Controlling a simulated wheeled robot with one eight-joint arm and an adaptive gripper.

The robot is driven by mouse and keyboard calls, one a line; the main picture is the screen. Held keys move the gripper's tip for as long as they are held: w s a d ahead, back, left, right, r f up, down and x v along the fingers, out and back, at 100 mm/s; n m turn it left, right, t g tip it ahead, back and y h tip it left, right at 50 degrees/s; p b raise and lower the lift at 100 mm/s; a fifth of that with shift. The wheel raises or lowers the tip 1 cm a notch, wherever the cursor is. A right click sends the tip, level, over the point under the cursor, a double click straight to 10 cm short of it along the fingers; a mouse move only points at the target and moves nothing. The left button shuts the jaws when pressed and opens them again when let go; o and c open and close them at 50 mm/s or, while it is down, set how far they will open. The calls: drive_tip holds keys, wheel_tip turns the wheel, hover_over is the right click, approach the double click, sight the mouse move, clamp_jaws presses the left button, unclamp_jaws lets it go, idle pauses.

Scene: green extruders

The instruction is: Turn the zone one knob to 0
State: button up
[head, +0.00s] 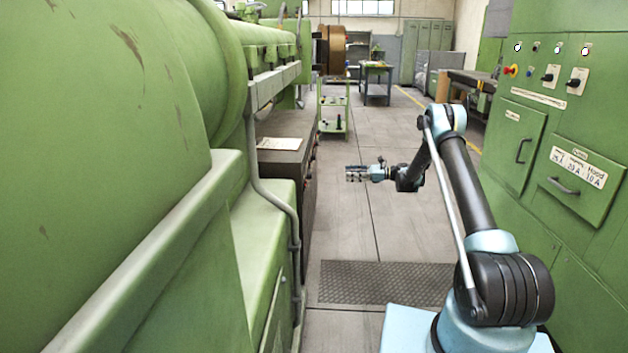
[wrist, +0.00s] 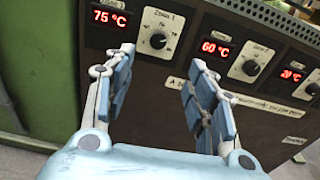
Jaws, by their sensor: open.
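In the head view my gripper (head: 356,173) points left toward the dark cabinet (head: 285,165) beside the green extruder. The knob itself cannot be made out in the head view.
Right of the knob are a 60 °C display (wrist: 216,49), a second knob (wrist: 250,67) and another display (wrist: 291,75). A green machine (head: 110,130) stands left and green electrical cabinets (head: 560,130) right.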

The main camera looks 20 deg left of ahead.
wheel_tip(320, 180, down, 2)
approach(310, 176)
drive_tip(key=a+f, duration=0.1)
drive_tip(key=a, duration=0.7)
drive_tip(key=shift+a+f, duration=0.2)
drive_tip(key=shift+a, duration=0.15)
drive_tip(key=shift+s+m+y, duration=0.1)
drive_tip(key=shift+m+y, duration=0.2)
drive_tip(key=shift+c, duration=0.6)
drive_tip(key=c, duration=0.9)
